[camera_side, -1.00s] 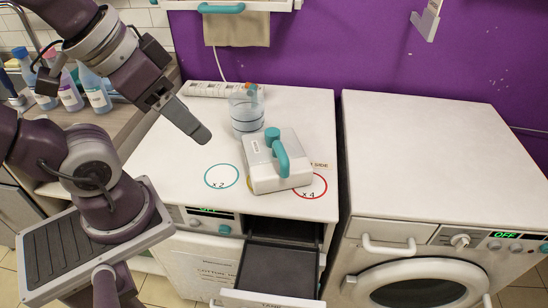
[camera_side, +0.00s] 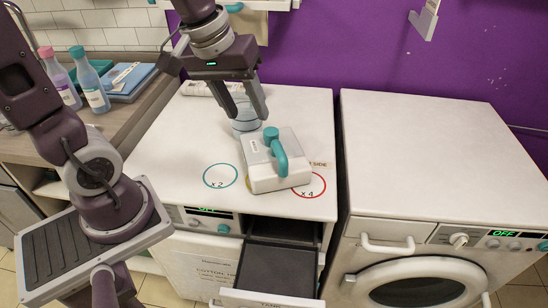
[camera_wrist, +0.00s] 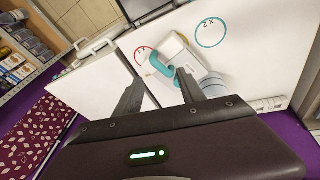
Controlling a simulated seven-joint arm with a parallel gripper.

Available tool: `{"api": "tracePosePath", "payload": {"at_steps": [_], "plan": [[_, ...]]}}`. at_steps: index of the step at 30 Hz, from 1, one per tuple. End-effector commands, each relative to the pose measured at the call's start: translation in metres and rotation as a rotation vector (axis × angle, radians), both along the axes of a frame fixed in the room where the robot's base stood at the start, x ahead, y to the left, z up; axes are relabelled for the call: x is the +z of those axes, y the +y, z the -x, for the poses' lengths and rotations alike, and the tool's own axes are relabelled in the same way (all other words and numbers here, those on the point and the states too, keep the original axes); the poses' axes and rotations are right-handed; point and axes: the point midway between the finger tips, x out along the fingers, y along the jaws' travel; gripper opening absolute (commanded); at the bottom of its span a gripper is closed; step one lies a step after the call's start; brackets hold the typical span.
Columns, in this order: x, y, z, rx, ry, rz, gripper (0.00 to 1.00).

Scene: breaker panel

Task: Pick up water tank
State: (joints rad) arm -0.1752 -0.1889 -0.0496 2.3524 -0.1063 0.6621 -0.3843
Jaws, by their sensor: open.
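The water tank (camera_side: 274,172) is a white box with a teal handle and a teal cap. It lies on top of the left white machine, partly over the red circle. It also shows in the wrist view (camera_wrist: 187,62), between and beyond my fingers. My gripper (camera_side: 252,118) is open and empty, pointing down above the back of that machine, behind the tank and apart from it. In the wrist view my gripper's fingers (camera_wrist: 162,88) are spread. A clear cup (camera_side: 246,122) stands behind the tank, partly hidden by my fingers.
An open drawer (camera_side: 276,270) juts from the left machine's front. A second white machine (camera_side: 430,150) stands to the right, its top clear. A power strip (camera_side: 198,89) lies at the back. Bottles (camera_side: 92,88) stand on the left counter. A purple wall is behind.

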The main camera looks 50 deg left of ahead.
Motion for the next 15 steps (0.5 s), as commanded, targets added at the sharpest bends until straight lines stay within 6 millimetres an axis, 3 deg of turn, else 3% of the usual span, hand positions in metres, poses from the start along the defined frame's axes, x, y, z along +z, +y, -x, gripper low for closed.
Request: {"api": "tracePosePath", "payload": {"at_steps": [3, 6, 10, 15], "plan": [[-0.049, 0.021, -0.047, 0.276, 0.094, 0.107, 0.47], [-0.082, 0.035, -0.070, 0.449, 0.139, 0.168, 0.47], [-0.105, 0.044, -0.082, 0.554, 0.164, 0.202, 0.47], [-0.127, 0.041, -0.087, 0.563, 0.167, 0.205, 0.47]]}}
